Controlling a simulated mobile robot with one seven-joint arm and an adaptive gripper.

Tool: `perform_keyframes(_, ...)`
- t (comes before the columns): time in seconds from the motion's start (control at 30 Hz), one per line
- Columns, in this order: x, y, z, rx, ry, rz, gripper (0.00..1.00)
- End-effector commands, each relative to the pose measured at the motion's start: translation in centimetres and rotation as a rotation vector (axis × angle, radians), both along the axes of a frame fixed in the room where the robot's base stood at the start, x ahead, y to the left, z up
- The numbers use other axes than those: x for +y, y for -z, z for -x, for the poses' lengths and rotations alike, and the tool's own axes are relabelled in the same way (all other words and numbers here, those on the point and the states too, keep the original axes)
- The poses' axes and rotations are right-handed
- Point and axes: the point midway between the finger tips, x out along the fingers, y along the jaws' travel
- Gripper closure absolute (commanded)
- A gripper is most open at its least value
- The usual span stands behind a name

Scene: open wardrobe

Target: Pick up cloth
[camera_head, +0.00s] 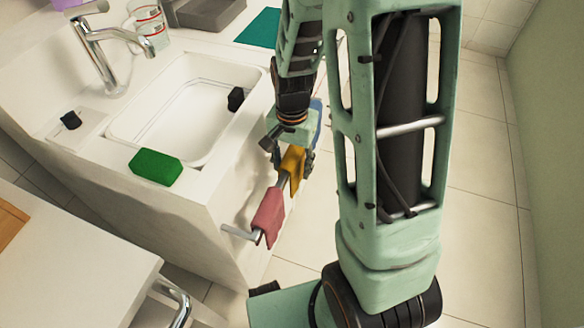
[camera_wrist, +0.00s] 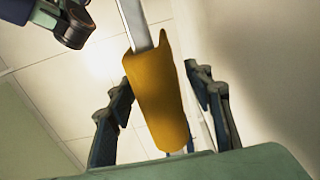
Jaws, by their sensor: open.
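A yellow cloth (camera_head: 292,163) hangs over a metal rail (camera_head: 277,187) on the side of the sink counter. It also shows large in the wrist view (camera_wrist: 158,97), draped over the rail. A red cloth (camera_head: 267,216) hangs on the same rail nearer the front, and part of a blue item (camera_head: 317,118) shows behind my gripper. My gripper (camera_head: 290,155) is at the yellow cloth. In the wrist view, my gripper (camera_wrist: 163,90) is open, with one finger on each side of the yellow cloth and visible gaps between.
The white counter holds a sink basin (camera_head: 175,118), a chrome faucet (camera_head: 100,45), a green sponge (camera_head: 155,166), a clear glass (camera_head: 150,25) and small black objects (camera_head: 71,120). A white cabinet (camera_head: 65,260) stands at lower left. Open tiled floor lies to the right.

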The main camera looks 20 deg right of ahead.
Motion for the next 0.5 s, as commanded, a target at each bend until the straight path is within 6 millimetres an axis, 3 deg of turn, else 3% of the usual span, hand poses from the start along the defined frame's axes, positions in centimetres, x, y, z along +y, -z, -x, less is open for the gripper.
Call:
perform_keyframes(0.13, 0.00, -0.07, -0.01, 0.000, 0.000, 0.000, 0.54)
perform_keyframes(0.5, 0.00, -0.10, -0.02, -0.001, 0.000, 0.001, 0.95)
